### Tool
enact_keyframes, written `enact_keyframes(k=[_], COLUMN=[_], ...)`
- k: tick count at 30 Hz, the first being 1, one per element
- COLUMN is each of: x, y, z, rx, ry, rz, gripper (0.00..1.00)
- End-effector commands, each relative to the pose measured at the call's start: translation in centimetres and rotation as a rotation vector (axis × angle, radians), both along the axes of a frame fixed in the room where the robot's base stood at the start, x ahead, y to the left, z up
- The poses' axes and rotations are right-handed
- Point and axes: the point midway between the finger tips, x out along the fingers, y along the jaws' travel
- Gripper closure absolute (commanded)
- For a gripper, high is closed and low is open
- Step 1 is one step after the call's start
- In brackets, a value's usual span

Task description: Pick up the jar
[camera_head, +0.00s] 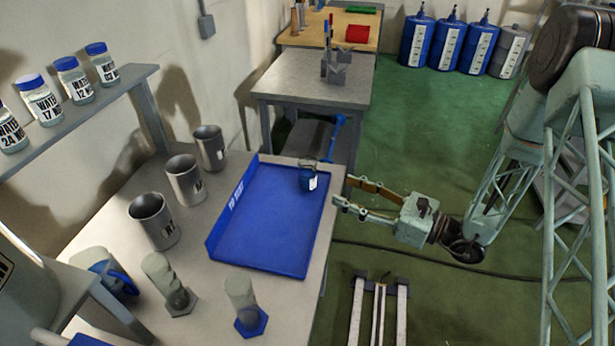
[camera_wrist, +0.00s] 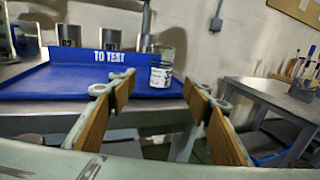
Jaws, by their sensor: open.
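A small clear glass jar (camera_head: 308,181) with a white label stands upright on the blue tray (camera_head: 262,258), at its far right corner. In the wrist view the jar (camera_wrist: 161,68) is beyond and between my fingertips, near the tray's right end. My gripper (camera_head: 342,190) is open and empty, just off the right edge of the table, with its fingers pointing at the jar. In the wrist view both wood-padded fingers of my gripper (camera_wrist: 159,84) are spread wide. The fingers do not seem to touch the jar.
Three metal beakers (camera_head: 184,180) stand left of the tray. Labelled water jars (camera_head: 76,82) with blue lids line a wall shelf (camera_head: 90,118). Two stands (camera_head: 248,317) are at the table's front. A grey table (camera_head: 312,80) is behind. The tray around the jar is clear.

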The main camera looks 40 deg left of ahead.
Motion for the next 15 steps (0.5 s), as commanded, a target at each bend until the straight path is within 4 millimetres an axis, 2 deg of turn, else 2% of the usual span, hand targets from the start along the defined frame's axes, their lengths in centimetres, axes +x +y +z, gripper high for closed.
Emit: enact_keyframes(k=[8, 15], x=[0.0, -0.3], y=[0.1, 1.5], z=[0.0, 0.0], rx=[0.000, -0.001], ry=[0.000, 0.000], rz=[0.001, 0.003], gripper=[0.55, 0.55])
